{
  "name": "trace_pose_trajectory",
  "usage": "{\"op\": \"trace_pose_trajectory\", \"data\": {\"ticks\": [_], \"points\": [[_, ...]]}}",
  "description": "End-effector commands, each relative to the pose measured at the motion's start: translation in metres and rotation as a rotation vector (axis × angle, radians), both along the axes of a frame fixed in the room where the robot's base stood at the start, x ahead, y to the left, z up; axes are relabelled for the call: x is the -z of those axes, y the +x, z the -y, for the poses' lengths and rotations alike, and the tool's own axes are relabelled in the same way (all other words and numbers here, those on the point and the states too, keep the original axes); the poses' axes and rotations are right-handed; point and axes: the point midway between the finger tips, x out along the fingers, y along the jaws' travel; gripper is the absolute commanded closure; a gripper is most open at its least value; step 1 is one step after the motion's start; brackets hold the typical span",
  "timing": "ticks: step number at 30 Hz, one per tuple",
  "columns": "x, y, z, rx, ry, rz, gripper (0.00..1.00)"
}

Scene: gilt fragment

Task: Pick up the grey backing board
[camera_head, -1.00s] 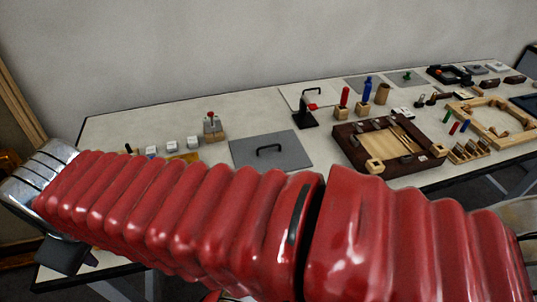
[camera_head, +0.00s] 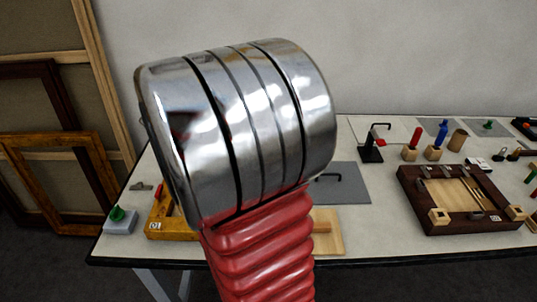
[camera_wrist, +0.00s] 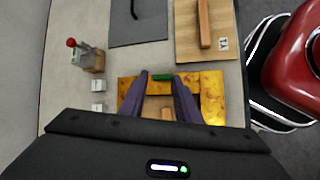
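The grey backing board (camera_head: 350,190) is a flat grey panel with a black bar handle (camera_head: 330,177). It lies on the table behind my arm in the head view, which hides its left part. In the wrist view the grey backing board (camera_wrist: 138,35) is at the top, cut off by the picture edge, with its handle at its upper edge. My gripper (camera_wrist: 159,80) has its two fingers apart, over a golden frame (camera_wrist: 212,98) and away from the board. A small green piece shows between the fingertips; I cannot tell whether they touch it.
A pale wooden board with a wooden handle (camera_wrist: 204,22) lies right of the grey board in the wrist view. A block with a red knob (camera_wrist: 88,58) and white cubes (camera_wrist: 98,86) are at left. A dark wooden tray (camera_head: 410,190) stands right in the head view.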

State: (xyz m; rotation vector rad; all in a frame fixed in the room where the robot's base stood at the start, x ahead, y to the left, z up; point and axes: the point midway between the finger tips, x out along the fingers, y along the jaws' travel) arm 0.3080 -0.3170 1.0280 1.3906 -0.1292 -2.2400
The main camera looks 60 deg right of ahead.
Motion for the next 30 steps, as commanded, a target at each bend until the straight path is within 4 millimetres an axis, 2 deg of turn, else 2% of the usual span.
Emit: {"op": "trace_pose_trajectory", "data": {"ticks": [1, 9, 15, 18, 23, 30], "points": [[0.006, -0.004, 0.016, 0.001, -0.001, -0.049, 0.70], [0.029, -0.032, 0.091, -0.020, 0.000, -0.306, 0.70], [0.049, -0.058, 0.143, -0.033, 0.025, -0.488, 0.70], [0.057, -0.070, 0.162, -0.040, 0.040, -0.561, 0.70], [0.064, -0.080, 0.178, -0.046, 0.053, -0.623, 0.70], [0.064, -0.081, 0.181, -0.049, 0.054, -0.631, 0.70]]}}
